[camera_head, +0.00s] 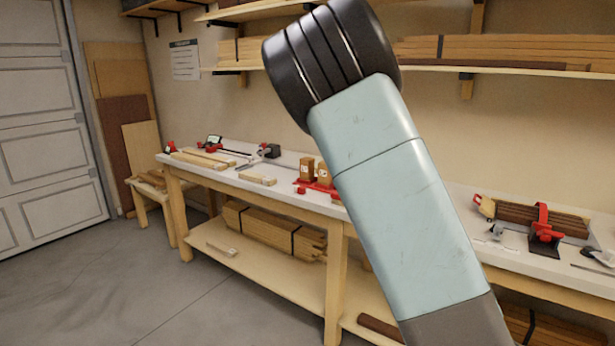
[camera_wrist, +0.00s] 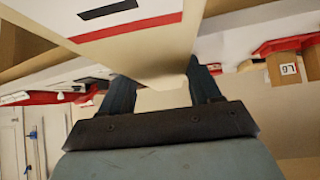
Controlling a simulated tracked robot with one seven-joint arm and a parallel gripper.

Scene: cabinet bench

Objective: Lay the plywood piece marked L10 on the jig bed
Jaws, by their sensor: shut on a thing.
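My gripper (camera_wrist: 161,86) shows in the wrist view with its two dark fingers on either side of a pale tan piece (camera_wrist: 165,62). It is shut on this piece, which reaches up past the fingers, close to the camera. A white area with a red band and a black rectangle shows at the upper left; I cannot tell whether it belongs to the piece. No L10 mark is readable. In the head view my arm hides the gripper and the bench's middle. I cannot pick out the jig bed for sure.
The long bench (camera_head: 225,180) holds wooden blocks (camera_head: 307,170) on a red base, pale strips (camera_head: 200,158), and a black-and-red clamp (camera_head: 545,232) by dark boards (camera_head: 542,217). A marked block (camera_wrist: 284,68) shows in the wrist view. Shelves hang above. The floor at left is clear.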

